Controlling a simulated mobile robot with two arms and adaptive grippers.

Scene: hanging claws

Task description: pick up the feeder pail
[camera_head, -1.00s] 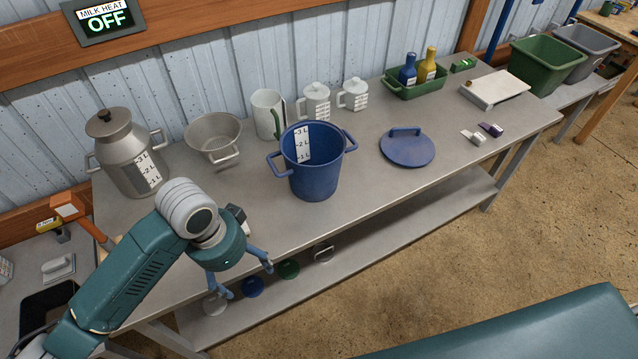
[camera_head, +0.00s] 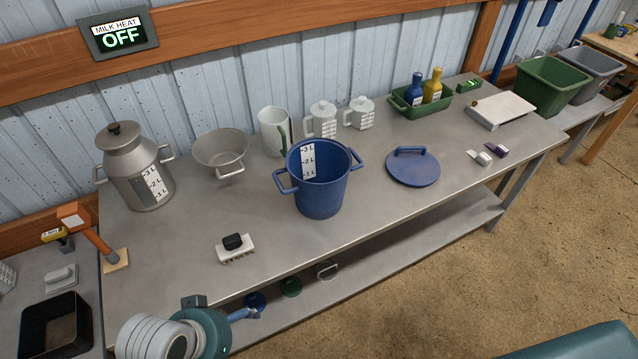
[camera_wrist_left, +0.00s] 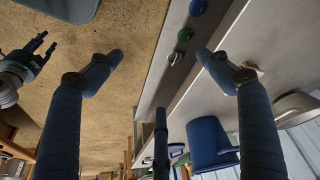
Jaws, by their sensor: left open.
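The feeder pail (camera_head: 319,190) is a blue bucket with two side handles and a white litre scale inside. It stands upright on the grey bench near its front edge, and it also shows in the left wrist view (camera_wrist_left: 208,145). My left gripper (camera_head: 243,313) is low at the bottom of the head view, in front of the bench edge, left of the pail and apart from it. In the left wrist view its blue fingers (camera_wrist_left: 160,56) are spread wide with nothing between them. Another gripper (camera_wrist_left: 38,58), seemingly my right, shows small at the left edge there; its jaw state is unclear.
A lower shelf (camera_head: 400,240) runs under the bench.

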